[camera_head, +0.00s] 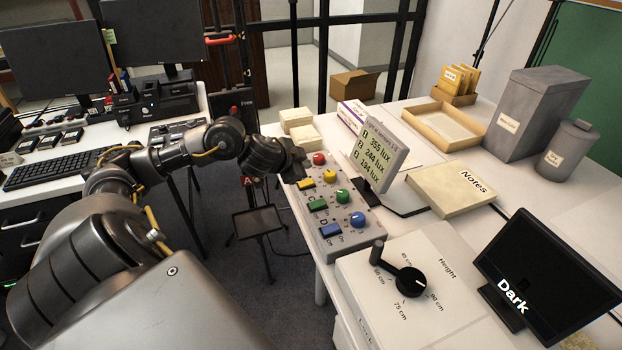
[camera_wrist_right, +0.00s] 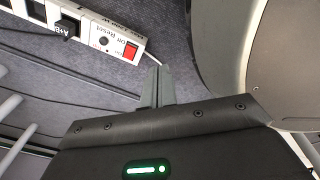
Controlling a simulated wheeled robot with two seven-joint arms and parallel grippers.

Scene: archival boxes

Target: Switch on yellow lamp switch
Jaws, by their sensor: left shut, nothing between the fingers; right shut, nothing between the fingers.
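The yellow lamp switch (camera_head: 306,184) sits at the far left of a grey control panel (camera_head: 343,239), beside the red knob (camera_head: 319,158). A green switch (camera_head: 317,205) and a blue switch (camera_head: 331,230) follow towards the near end. My left gripper (camera_head: 297,174) is shut and empty, right by the yellow switch at the panel's far left corner. I cannot tell whether it touches the switch. The switch's on or off position is too small to read. My right gripper (camera_wrist_right: 158,86) is shut and empty in the right wrist view, above the floor.
A lux display (camera_head: 380,155) stands behind the panel. A box with a black height crank (camera_head: 411,281) and a "Dark" screen (camera_head: 533,272) are nearer. A power strip (camera_wrist_right: 98,36) with a red switch lies by my right gripper. The folder marked Notes (camera_head: 452,189) lies right.

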